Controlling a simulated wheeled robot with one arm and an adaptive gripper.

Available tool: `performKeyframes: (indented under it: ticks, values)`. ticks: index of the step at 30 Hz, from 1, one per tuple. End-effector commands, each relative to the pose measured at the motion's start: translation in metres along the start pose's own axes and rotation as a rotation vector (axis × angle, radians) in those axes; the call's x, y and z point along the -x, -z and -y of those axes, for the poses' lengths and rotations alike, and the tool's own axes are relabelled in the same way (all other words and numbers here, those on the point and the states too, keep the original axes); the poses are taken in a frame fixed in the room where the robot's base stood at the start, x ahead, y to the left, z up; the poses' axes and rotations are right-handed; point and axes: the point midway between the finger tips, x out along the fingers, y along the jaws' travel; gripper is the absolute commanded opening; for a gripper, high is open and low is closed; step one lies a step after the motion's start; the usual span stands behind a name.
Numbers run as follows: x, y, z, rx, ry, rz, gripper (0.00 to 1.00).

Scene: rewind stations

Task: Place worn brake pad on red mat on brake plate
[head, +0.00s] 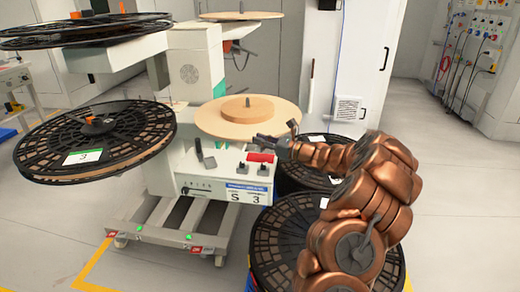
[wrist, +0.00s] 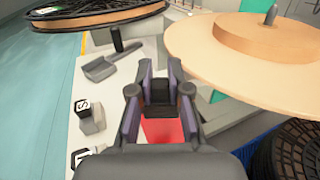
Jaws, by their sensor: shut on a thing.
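My gripper (head: 270,140) is above the right part of the white station top, and in the wrist view its fingers (wrist: 159,88) are closed on a small dark block, the worn brake pad (wrist: 160,110). The pad is over the red mat (wrist: 160,132), which also shows in the head view (head: 260,157). I cannot tell whether the pad touches the mat. The gripper body hides part of the mat. I cannot make out a separate brake plate under it.
A tan disc with a raised hub (head: 250,117) stands just behind my gripper. A black reel (head: 95,140) is at the left. A dark lever (wrist: 100,68) and small switch blocks (wrist: 90,117) stand on the station top (wrist: 65,137). Black reels (head: 285,235) are stacked below my arm.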

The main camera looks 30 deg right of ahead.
Motion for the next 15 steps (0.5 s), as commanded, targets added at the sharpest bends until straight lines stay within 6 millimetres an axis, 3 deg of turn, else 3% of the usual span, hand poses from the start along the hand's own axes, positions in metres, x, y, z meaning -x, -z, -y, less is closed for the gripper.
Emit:
performKeyframes:
  ticks: [4, 10, 15]
  values:
    - [-0.007, 0.001, 0.004, 0.001, -0.001, 0.0, 0.0]
    - [-0.005, 0.031, 0.004, -0.001, 0.001, -0.001, 0.0]
    - [-0.005, 0.036, 0.004, -0.001, 0.002, 0.0, 0.0]
